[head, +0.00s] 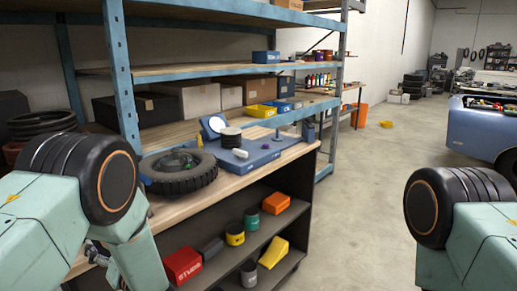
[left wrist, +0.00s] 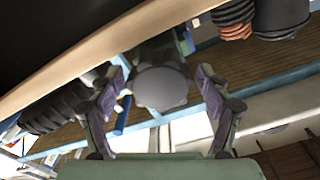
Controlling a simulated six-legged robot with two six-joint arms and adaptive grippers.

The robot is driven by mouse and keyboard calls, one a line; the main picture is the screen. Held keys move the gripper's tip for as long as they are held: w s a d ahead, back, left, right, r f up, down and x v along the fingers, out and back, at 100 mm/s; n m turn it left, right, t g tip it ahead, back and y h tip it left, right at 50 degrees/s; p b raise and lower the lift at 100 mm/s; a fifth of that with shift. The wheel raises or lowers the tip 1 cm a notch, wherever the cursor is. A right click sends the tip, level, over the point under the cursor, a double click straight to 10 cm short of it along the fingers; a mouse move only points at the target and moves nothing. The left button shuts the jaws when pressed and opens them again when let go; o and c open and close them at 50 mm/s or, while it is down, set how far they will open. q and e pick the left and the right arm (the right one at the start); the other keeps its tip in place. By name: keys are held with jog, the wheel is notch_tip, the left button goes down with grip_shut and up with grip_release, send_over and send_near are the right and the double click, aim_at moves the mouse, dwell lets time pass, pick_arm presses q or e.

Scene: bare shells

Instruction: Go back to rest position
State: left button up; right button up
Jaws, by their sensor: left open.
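My left arm comes in from the left in the head view, in front of the wooden workbench (head: 225,181). My left gripper shows partly behind its forearm, low at the left by the bench's near end. In the left wrist view my left gripper (left wrist: 162,103) has its two dark fingers spread wide. A grey rounded thing (left wrist: 160,88) shows between the fingers; I cannot tell what it is or how far away it is. My right arm (head: 480,235) stands at the right edge over open floor, and its gripper is out of view.
A black tyre (head: 190,180) and a blue tray (head: 262,158) lie on the bench. A red box (head: 183,265), an orange box (head: 276,203) and cups stand on the shelf below. Blue-framed shelving (head: 118,75) rises behind. The concrete floor (head: 355,215) to the right is clear.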

pick_arm(q)
jog(key=n+b, duration=0.1)
jog(key=n, duration=0.3)
jog(key=shift+n, duration=0.4)
jog(key=shift+d, duration=0.1)
jog(key=shift+s+d, duration=0.1)
jog(key=shift+s, duration=0.05)
jog(key=shift+f, duration=0.15)
